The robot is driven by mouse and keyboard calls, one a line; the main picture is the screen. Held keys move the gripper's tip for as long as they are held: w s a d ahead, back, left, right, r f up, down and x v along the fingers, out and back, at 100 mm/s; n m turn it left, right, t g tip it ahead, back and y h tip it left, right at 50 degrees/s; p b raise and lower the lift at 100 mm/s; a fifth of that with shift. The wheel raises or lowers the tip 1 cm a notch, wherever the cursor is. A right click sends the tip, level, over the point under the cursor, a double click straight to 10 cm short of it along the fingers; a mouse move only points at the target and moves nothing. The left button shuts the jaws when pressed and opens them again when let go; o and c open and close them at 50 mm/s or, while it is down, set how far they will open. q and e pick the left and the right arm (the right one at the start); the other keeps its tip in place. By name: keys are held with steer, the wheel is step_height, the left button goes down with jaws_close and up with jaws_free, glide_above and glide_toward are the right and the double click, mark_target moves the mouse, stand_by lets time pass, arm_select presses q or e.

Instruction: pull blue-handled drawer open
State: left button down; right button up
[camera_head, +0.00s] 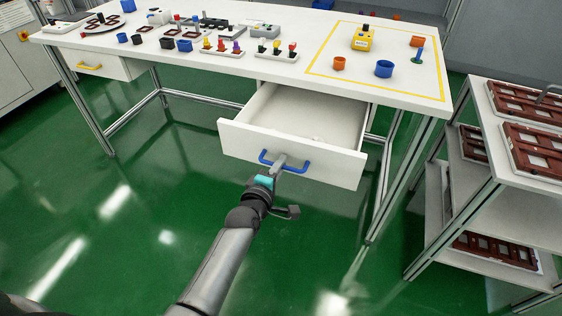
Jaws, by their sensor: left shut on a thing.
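The white drawer (330,166) with the blue handle (297,167) stands pulled out well from under the table, and its inside shows from above. The drawer looks mostly empty, with a small pale thing near its front wall. My left gripper (279,165) is shut on the blue handle, near its middle. My left arm reaches up to it from the bottom of the view. My right gripper is not in view.
The white table (290,77) holds several cups, plugs and trays. A yellow-handled drawer (95,68) is shut at the left. A shelf rack (515,190) with brown panels stands at the right. Green floor lies open in front.

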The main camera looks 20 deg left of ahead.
arm_select(q)
steer(key=c, duration=1.2)
jaws_free()
steer(key=shift+o, duration=0.2)
steer(key=p+v, duration=0.2)
steer(key=v, duration=0.5)
steer(key=shift+s+p, duration=0.3)
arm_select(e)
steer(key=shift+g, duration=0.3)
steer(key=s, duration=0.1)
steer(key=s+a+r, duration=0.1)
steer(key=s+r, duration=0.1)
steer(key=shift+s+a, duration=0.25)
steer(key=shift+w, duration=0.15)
